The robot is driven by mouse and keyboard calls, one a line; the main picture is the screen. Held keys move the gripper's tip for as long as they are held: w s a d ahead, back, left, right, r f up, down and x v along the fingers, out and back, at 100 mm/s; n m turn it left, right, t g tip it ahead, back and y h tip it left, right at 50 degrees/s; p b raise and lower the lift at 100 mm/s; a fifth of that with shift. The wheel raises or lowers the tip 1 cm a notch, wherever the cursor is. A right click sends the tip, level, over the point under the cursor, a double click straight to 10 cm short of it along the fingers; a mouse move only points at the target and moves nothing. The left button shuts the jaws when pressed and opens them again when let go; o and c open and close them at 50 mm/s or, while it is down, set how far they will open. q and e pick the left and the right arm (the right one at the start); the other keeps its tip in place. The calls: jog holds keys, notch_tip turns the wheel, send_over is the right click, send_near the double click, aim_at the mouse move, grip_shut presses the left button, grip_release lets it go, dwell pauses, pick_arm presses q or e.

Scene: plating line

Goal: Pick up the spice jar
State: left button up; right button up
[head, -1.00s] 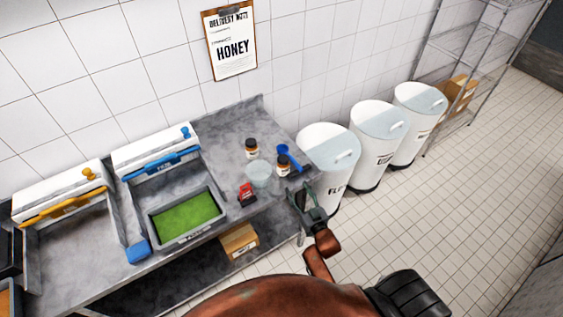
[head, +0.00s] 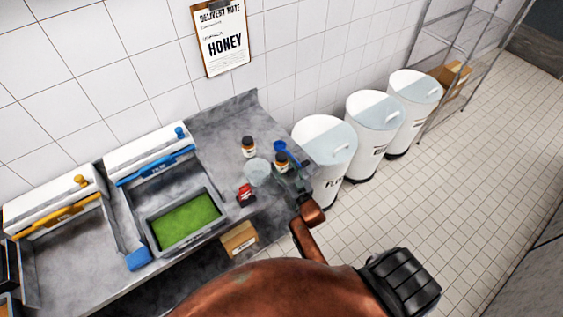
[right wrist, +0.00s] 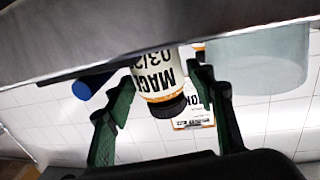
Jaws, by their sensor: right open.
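Two small jars with dark lids and white-and-orange labels stand on the counter. The back jar (head: 249,147) is left of the front jar (head: 281,161), which stands near the counter's right end. My right gripper (head: 290,178) is open just in front of the front jar. In the right wrist view, which is upside down, a jar with a black lid and a label reading "MAC" (right wrist: 158,78) stands between the green fingers of my right gripper (right wrist: 163,90). The fingers are on either side of it, with no clear grip.
White bins (head: 326,160) stand right of the counter.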

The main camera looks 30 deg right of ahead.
jog(key=shift+w+d, duration=0.1)
jog(key=shift+w, duration=0.55)
jog(key=shift+w+f, duration=0.1)
jog(key=shift+w, duration=0.1)
pick_arm(q)
jog(key=shift+w+d+r, duration=0.1)
jog(key=shift+w, duration=0.5)
pick_arm(e)
jog(key=c, duration=1.1)
